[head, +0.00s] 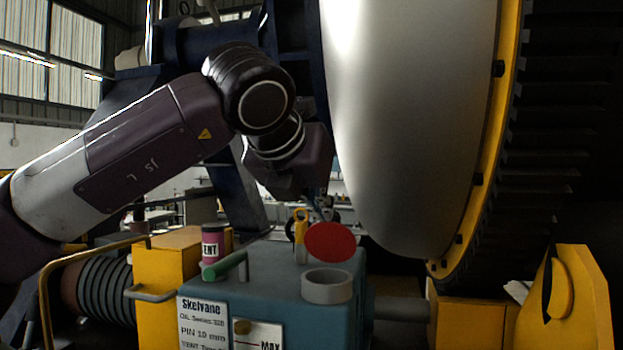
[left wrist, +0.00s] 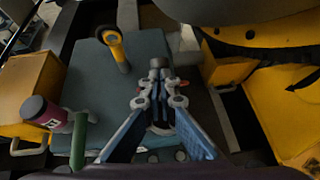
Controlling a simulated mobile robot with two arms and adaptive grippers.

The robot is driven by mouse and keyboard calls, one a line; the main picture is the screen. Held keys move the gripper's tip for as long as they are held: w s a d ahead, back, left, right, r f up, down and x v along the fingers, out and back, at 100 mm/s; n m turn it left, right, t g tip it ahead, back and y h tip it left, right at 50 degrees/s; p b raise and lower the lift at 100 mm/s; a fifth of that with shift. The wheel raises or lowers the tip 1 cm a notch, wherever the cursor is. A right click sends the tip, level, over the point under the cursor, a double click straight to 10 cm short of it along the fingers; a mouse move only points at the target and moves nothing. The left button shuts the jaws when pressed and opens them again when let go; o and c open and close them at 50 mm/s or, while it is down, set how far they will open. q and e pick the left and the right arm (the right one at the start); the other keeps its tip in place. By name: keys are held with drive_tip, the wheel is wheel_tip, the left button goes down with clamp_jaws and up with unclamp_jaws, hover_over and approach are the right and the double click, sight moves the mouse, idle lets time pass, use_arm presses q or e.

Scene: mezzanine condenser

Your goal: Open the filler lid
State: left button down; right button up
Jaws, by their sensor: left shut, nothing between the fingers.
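The red round filler lid (head: 330,242) stands tilted up at the rear of the grey filler neck (head: 327,287), whose mouth is uncovered. The neck sits on top of the blue-grey tank (head: 262,262). My left gripper (head: 317,212) is shut and empty, pointing down just behind and above the lid in the head view. In the left wrist view my left gripper (left wrist: 158,68) covers most of the lid; small red bits (left wrist: 187,88) show beside the fingers. Whether it touches the lid, I cannot tell. My right gripper is not in view.
A yellow ring-topped pin (head: 300,240) stands left of the lid. A green handle (head: 224,267) and a pink can marked VENT (head: 212,243) are farther left. A large metal drum (head: 410,120) with a yellow rim hangs close on the right.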

sight(327, 226)
use_arm(q)
drive_tip(key=shift+w+d+f+p, duration=0.15)
drive_tip(key=shift+w+p, duration=0.05)
drive_tip(key=shift+w, duration=0.25)
drive_tip(key=shift+w+d+f+p, duration=0.15)
drive_tip(key=shift+w, duration=0.25)
drive_tip(key=shift+r, duration=0.15)
drive_tip(key=shift+w+d+r, duration=0.1)
drive_tip(key=shift+w, duration=0.35)
drive_tip(key=shift+w, duration=0.15)
drive_tip(key=shift+w+r, duration=0.1)
drive_tip(key=shift+w+d+r, duration=0.1)
drive_tip(key=shift+w+d, duration=0.05)
drive_tip(key=shift+w, duration=0.35)
drive_tip(key=shift+w+d+r, duration=0.1)
drive_tip(key=shift+w, duration=0.4)
drive_tip(key=shift+w+d+f, duration=0.1)
drive_tip(key=shift+w+d, duration=0.05)
drive_tip(key=shift+w, duration=0.7)
drive_tip(key=shift+w+d+f, duration=0.1)
drive_tip(key=shift+w+d, duration=0.05)
drive_tip(key=shift+w, duration=0.7)
